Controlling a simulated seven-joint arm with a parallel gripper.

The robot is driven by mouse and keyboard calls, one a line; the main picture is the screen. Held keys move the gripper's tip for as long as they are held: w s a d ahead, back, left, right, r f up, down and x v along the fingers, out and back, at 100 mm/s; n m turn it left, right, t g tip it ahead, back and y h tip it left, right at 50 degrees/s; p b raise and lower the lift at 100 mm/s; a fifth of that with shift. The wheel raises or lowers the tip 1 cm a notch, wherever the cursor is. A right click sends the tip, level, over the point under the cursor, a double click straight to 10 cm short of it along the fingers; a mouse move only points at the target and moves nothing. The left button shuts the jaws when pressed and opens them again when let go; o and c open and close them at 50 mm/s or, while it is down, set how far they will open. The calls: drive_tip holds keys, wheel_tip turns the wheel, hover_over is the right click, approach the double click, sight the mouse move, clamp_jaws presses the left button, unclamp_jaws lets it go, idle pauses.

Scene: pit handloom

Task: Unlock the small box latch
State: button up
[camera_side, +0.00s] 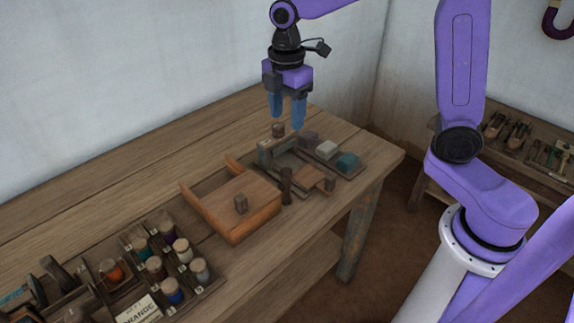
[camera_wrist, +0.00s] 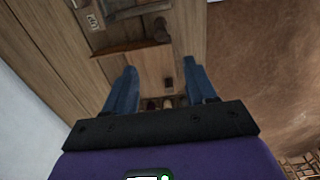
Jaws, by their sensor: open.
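My gripper (camera_side: 287,118) is open and empty, with its two blue fingers pointing down above the far part of the workbench. In the wrist view its fingers (camera_wrist: 163,72) stand wide apart. I cannot tell which part is the latch.
A compartment tray (camera_side: 130,276) with several corked jars and a label card (camera_side: 140,309) lies at the near left. Small coloured blocks (camera_side: 347,161) sit near the right edge of the bench. The back strip of the bench (camera_side: 150,185) is clear.

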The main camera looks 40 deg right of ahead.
sight(287, 169)
wheel_tip(287, 169, down, 15)
drive_tip(key=shift+f, duration=0.15)
idle(0.4)
clamp_jaws()
